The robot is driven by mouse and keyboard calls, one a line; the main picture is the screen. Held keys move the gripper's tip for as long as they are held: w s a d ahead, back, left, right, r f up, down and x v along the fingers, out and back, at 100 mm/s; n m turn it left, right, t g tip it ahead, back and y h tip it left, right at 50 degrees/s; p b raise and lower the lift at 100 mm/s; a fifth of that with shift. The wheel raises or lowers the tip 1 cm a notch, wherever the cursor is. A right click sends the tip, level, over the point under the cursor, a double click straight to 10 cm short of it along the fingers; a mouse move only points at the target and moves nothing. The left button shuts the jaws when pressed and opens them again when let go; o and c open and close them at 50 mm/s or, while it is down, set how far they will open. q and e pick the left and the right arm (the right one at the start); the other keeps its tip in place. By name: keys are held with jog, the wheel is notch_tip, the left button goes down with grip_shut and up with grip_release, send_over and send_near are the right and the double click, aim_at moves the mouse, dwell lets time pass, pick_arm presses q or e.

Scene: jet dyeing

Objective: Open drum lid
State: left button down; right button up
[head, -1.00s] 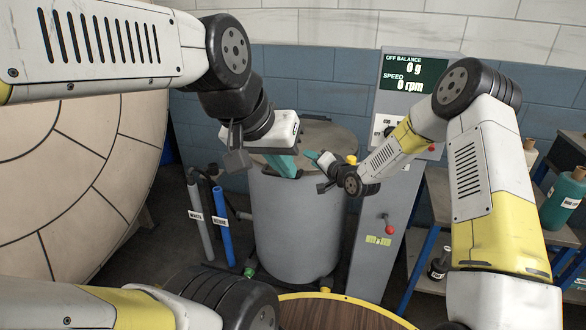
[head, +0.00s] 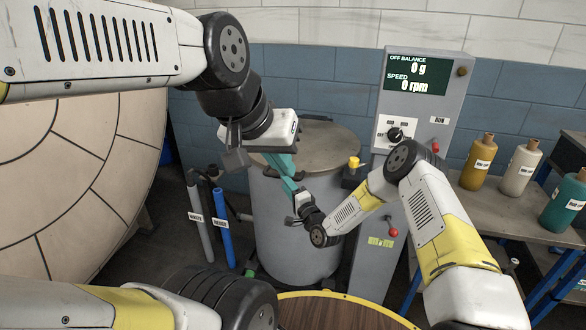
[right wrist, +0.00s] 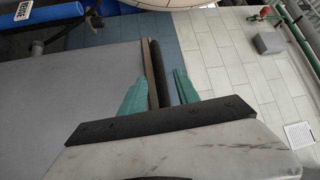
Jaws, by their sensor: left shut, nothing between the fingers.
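The drum (head: 295,230) is a grey upright cylinder in the middle of the head view. Its flat brownish lid (head: 325,145) lies closed on top. A dark handle (head: 298,175) shows at the lid's front edge, partly hidden by the fingers. My left gripper (head: 282,165) is shut and empty, over the front left of the lid. My right gripper (head: 289,187) is open at the front rim. In the right wrist view, the lid's edge (right wrist: 148,75) and a dark bar (right wrist: 156,75) run between its spread teal fingers (right wrist: 162,78). I cannot tell whether they touch.
A control post (head: 410,120) with a display, knob and red-tipped lever stands right of the drum. A yellow-topped fitting (head: 353,163) is beside the lid. Pipes (head: 222,228) stand at left. Bottles (head: 478,162) stand on a side table at right.

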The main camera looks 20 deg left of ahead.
jog(key=x, duration=0.5)
jog(key=shift+w+a, duration=0.1)
grip_shut()
dwell(1.3)
